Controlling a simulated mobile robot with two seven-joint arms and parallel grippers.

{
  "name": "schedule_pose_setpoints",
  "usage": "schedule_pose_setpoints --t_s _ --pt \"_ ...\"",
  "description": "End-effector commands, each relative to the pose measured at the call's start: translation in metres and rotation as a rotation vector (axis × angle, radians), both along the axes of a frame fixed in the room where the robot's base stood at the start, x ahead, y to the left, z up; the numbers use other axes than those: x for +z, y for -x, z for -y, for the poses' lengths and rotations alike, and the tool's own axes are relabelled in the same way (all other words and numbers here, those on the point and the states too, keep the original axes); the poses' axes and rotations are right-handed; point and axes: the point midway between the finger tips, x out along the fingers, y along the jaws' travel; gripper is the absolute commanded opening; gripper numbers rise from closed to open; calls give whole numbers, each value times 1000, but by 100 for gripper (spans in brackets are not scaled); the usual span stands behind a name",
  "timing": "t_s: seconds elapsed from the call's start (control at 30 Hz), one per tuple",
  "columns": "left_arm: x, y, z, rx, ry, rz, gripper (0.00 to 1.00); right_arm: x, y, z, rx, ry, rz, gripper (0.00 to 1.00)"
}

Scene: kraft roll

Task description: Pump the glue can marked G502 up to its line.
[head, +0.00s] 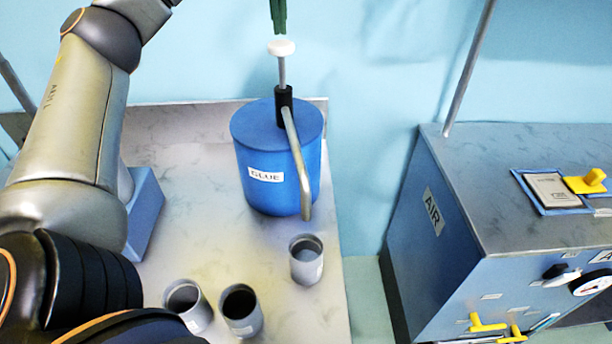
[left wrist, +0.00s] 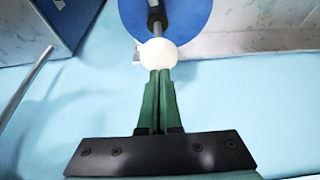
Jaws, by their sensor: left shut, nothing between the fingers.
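A blue glue container labelled GLUE (head: 262,150) stands on the bench, with a black pump collar, a bent metal spout and a white pump knob (head: 281,47) raised on its rod. A grey can (head: 306,262) stands below the spout's end; its label is too small to read. Two more grey cans, one at the left (head: 187,304) and one beside it (head: 241,308), stand at the front. My left gripper (head: 279,30) is shut and empty, just above the knob. In the left wrist view its green fingertips (left wrist: 159,72) appear at the white knob (left wrist: 158,54); contact is unclear. My right gripper is out of view.
A blue block (head: 145,210) sits behind my left arm.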

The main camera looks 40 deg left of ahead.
Motion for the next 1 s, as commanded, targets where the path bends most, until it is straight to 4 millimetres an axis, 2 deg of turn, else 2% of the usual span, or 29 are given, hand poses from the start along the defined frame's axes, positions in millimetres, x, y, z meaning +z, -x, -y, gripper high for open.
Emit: schedule_pose_setpoints --t_s 0.53,1.0 --pt "0 0 0 1 0 1 0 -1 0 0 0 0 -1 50" --pt "-22 0 0 2 1 0 0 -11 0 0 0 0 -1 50"
